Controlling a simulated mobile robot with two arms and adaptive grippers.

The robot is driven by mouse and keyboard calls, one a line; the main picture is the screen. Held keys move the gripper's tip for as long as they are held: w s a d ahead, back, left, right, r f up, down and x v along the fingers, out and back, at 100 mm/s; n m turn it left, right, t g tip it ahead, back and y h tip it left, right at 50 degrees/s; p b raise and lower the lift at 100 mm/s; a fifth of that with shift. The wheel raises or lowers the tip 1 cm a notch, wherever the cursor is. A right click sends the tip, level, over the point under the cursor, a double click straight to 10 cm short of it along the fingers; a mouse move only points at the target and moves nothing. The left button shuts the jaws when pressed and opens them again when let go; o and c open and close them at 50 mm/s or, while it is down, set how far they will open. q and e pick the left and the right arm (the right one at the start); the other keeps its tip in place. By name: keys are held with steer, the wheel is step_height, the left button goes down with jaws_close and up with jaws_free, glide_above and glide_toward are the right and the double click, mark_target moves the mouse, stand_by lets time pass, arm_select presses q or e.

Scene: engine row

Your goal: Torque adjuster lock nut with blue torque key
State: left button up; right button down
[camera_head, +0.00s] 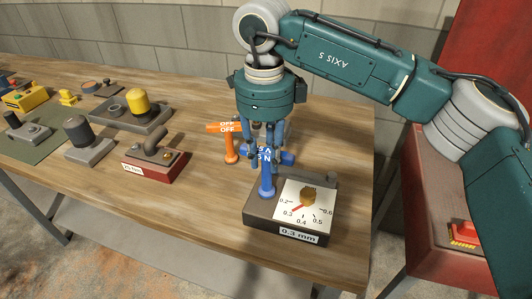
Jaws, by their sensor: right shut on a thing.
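My right gripper (268,158) comes down from above and is shut on the blue torque key (267,180) at its crossbar handle. The key stands upright, its lower end at the left back of a dark gauge block (262,227) labelled "0.3 mm". What lies under the key's tip is hidden, so I cannot tell whether it sits on the lock nut. The block carries a white dial (318,198) marked from 0.2 to 0.6. A brass-coloured adjuster (308,194) sits on the dial, with a red pointer near 0.3. My left gripper is not in view.
An orange key (231,150) marked "OFF" stands close left of my gripper. A red-based block (153,166), a grey-based block (89,143) and a yellow-capped block (141,108) stand further left. The wooden table (190,215) is clear in front. A red cabinet (430,215) stands right.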

steer(key=shift+f+b, duration=0.2)
steer(key=shift+b, duration=0.1)
stand_by(0.6)
steer(key=shift+s, duration=0.1)
steer(key=shift+f+m+b, duration=0.2)
steer(key=shift+m+b, duration=0.25)
steer(key=shift+m, duration=0.75)
steer(key=shift+r+p, duration=0.6)
steer(key=shift+r, duration=0.25)
steer(key=shift+r+p, duration=1.35)
steer(key=shift+r, duration=0.75)
